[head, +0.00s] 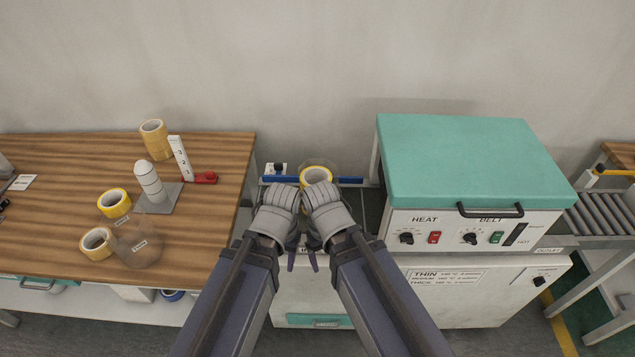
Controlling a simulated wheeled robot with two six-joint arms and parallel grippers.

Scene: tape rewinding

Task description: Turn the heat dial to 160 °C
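The heat dial (406,239) is a small dark knob under the HEAT label, at the left of the white front panel of the teal-topped machine (455,160). Its pointer and scale are too small to read. My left gripper (277,212) and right gripper (328,212) are side by side at the middle of the view, left of the machine and apart from the dial. Their fingers are mostly hidden, so I cannot tell whether they are open or shut. A yellow tape roll (316,176) shows just beyond them; whether they touch it is unclear.
Beside the dial are a red switch (434,238), the belt dial (470,239), a green switch (496,238) and a black handle (490,210). A THIN/MEDIUM/THICK temperature label (447,277) is below. The wooden table (60,210) at left holds several tape rolls. A roller conveyor (598,213) is right.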

